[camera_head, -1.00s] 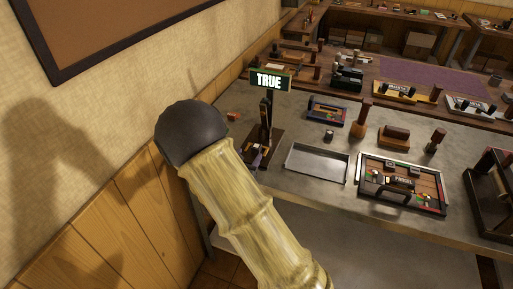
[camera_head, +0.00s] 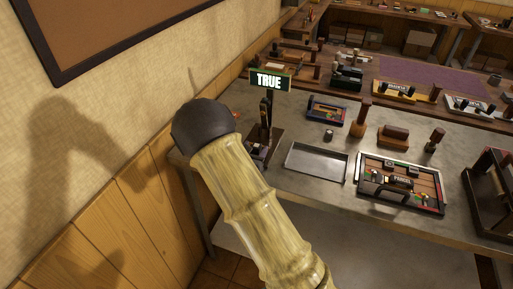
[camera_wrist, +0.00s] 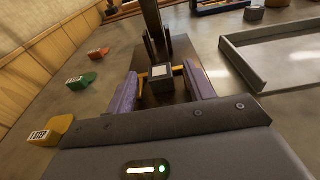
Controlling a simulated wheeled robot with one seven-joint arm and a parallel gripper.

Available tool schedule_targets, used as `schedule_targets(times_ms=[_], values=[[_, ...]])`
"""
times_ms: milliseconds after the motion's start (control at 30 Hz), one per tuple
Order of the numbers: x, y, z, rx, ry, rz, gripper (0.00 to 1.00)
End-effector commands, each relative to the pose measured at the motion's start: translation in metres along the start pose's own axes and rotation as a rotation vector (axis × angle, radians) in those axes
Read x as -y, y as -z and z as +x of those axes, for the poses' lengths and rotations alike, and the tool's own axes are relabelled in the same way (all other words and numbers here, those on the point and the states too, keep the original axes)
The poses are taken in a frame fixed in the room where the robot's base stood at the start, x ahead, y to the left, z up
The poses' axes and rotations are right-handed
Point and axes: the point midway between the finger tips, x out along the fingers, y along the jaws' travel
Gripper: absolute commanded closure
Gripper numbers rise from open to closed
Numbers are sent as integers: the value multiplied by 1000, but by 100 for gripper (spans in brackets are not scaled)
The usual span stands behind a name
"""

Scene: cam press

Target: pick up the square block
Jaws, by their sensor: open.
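A small dark square block (camera_wrist: 161,80) with a pale top sits on the dark base of the press (camera_wrist: 182,55) in the wrist view. My gripper (camera_wrist: 162,88) is open, with one purple finger on each side of the block. Whether the fingers touch it I cannot tell. In the head view the press (camera_head: 266,112) stands under a sign reading TRUE (camera_head: 269,81), and my arm hides most of my gripper.
An empty metal tray (camera_head: 316,162) lies right of the press. Red (camera_wrist: 98,53), green (camera_wrist: 81,81) and yellow (camera_wrist: 51,130) tags lie on the left of the bench. A framed panel (camera_head: 402,184) and several wooden tools stand farther right. The wall is close on the left.

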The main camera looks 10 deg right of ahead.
Motion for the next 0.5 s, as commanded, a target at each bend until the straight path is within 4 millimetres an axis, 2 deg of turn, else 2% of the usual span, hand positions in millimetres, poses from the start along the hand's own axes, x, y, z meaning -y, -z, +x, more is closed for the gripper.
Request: schedule_targets(times_ms=[267, 500], values=[[0, 0, 0, 0, 0, 0, 47], [0, 0, 0, 0, 0, 0, 94]])
